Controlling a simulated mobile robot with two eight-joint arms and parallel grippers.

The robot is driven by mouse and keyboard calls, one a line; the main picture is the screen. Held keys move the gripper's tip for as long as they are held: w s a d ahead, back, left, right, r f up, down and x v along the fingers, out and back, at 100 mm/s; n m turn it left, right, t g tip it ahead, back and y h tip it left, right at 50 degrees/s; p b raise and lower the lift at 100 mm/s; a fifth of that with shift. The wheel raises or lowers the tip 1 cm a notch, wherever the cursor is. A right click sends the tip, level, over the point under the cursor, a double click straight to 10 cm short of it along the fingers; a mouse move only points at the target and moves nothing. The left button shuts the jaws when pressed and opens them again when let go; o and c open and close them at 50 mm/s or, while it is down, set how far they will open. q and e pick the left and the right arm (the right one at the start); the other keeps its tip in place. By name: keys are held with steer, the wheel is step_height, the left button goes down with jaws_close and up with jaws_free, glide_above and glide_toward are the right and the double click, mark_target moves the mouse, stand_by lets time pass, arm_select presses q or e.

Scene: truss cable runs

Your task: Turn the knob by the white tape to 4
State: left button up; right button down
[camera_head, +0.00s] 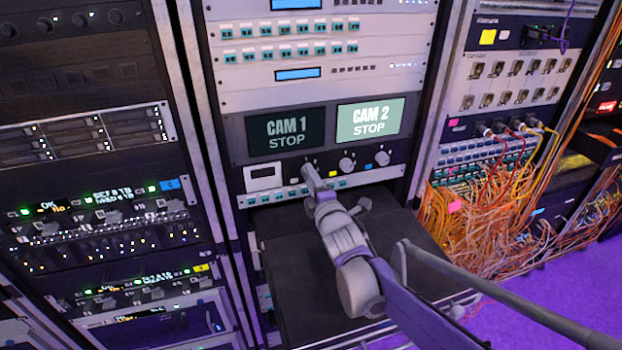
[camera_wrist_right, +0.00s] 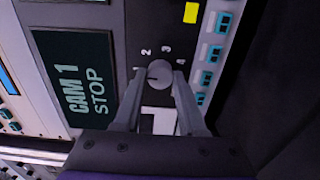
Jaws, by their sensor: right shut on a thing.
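The grey round knob (camera_wrist_right: 159,73) sits on the dark panel under the CAM 1 screen, with printed numbers 1 to 4 around it. A dark mark on its face appears to point towards 1. My right gripper (camera_wrist_right: 157,84) is shut on this knob, one finger on each side. In the head view the right gripper (camera_head: 312,176) reaches the panel and mostly covers the knob. A small white tape (camera_head: 294,180) is just left of the gripper there. My left gripper is not in view.
Two more knobs (camera_head: 346,163) (camera_head: 382,158) stand to the right, by a yellow tape (camera_head: 333,173) and a blue tape (camera_head: 368,166). The screens read CAM 1 STOP (camera_head: 285,133) and CAM 2 STOP (camera_head: 370,120). A dark shelf (camera_head: 290,285) juts out below. Orange cables (camera_head: 480,220) hang at right.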

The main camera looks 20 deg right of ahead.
steer(key=shift+m, duration=0.3)
steer(key=shift+m+b, duration=2.7)
steer(key=shift+m, duration=12)
steer(key=shift+c, duration=2.4)
jaws_free()
steer(key=s, duration=1.1)
steer(key=shift+d, duration=0.2)
